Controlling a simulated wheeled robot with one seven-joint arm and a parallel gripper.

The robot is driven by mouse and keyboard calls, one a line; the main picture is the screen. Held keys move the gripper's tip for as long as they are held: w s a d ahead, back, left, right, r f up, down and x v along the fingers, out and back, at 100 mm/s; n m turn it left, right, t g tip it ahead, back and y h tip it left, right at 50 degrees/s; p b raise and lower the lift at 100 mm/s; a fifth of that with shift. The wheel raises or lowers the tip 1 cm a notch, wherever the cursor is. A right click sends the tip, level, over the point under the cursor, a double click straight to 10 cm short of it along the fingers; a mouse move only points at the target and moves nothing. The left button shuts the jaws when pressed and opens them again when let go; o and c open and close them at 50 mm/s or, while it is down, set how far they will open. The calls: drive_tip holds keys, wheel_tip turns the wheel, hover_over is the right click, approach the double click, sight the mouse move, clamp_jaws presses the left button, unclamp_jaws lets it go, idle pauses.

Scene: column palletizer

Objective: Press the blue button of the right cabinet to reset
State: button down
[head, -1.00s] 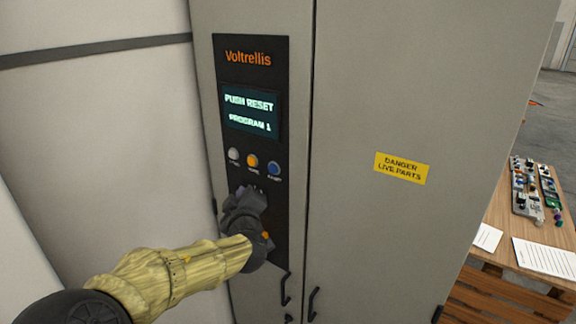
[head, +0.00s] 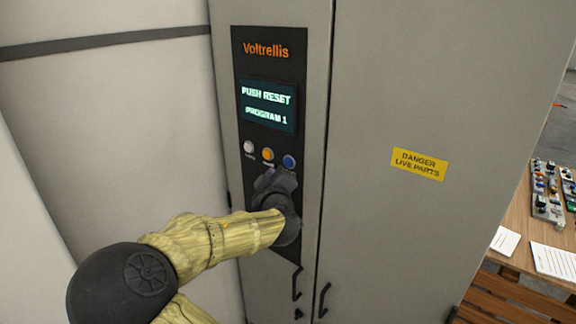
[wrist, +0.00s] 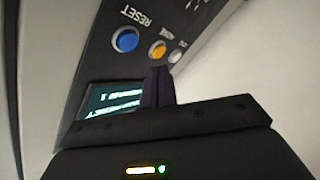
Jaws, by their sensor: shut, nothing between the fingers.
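The grey cabinet (head: 440,90) carries a black control panel (head: 270,50) marked Voltrellis. Its screen (head: 268,106) reads "PUSH RESET PROGRAM 1". Below the screen sit a white button (head: 249,147), an orange button (head: 267,154) and the blue button (head: 289,161). In the wrist view the blue button (wrist: 125,40) is labelled RESET. My gripper (head: 268,178) is shut and empty, in front of the panel just below the buttons in the head view. In the wrist view its fingers (wrist: 158,87) lie nearest the orange button in the picture. I see no contact with the blue button.
A yellow danger label (head: 419,164) is on the cabinet door. Black door handles (head: 322,300) stick out below the panel. A wooden table (head: 520,215) with papers and small parts stands at the right. A pale wall (head: 110,100) is at the left.

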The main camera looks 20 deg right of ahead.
sight(283, 162)
drive_tip(key=shift+w+d, duration=0.55)
drive_tip(key=shift+d, duration=0.2)
drive_tip(key=shift+w+d, duration=0.55)
drive_tip(key=shift+d, duration=0.15)
drive_tip(key=shift+d, duration=0.1)
idle(0.9)
drive_tip(key=shift+w+d+b, duration=0.1)
drive_tip(key=shift+d+b, duration=0.2)
drive_tip(key=shift+b, duration=0.05)
drive_tip(key=shift+w+d, duration=0.2)
drive_tip(key=shift+d, duration=0.1)
idle(0.8)
drive_tip(key=shift+a, duration=0.1)
drive_tip(key=shift+s+a, duration=0.45)
drive_tip(key=shift+a, duration=0.15)
